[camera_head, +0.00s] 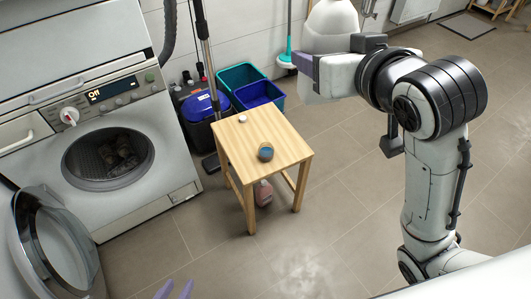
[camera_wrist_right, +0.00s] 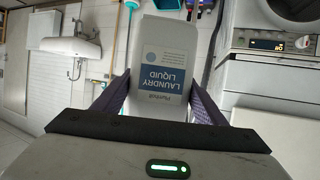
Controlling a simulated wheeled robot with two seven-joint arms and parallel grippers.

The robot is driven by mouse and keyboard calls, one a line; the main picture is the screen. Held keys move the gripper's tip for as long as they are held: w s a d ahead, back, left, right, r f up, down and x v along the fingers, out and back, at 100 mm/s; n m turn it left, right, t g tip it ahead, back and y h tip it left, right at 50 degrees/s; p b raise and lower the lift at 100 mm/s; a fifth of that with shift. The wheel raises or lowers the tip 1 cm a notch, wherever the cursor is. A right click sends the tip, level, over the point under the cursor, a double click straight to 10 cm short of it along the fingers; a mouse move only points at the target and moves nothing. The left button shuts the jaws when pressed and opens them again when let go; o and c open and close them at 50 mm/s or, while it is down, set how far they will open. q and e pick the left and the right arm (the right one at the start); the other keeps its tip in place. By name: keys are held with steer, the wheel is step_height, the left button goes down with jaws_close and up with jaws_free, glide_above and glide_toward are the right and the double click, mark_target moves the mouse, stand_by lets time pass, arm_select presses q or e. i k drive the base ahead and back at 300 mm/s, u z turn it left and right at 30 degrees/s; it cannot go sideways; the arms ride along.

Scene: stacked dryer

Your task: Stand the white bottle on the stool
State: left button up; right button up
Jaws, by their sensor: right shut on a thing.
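The white bottle (camera_head: 330,40) is at the top of the head view, beyond the stool and to its right. My right gripper (camera_head: 318,72) is shut on it, and it is held away from the stool. In the right wrist view the bottle (camera_wrist_right: 163,45), with a blue "Laundry Liquid" label, sits between the two purple fingers of the gripper (camera_wrist_right: 160,102). The wooden stool (camera_head: 285,138) has a bare right part. My left gripper (camera_head: 174,291) shows only as two parted purple fingertips at the bottom edge, empty.
A small white item (camera_head: 242,119) and a round grey-blue item (camera_head: 265,152) are on the stool. A pinkish bottle (camera_head: 263,193) stands beneath it. Teal and blue bins (camera_head: 240,76) are behind. The washer's round door (camera_head: 55,245) hangs open at left.

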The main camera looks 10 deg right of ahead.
mark_target(270, 125)
steer(key=z, duration=0.45)
steer(key=i, duration=1.15)
steer(key=u, duration=0.4)
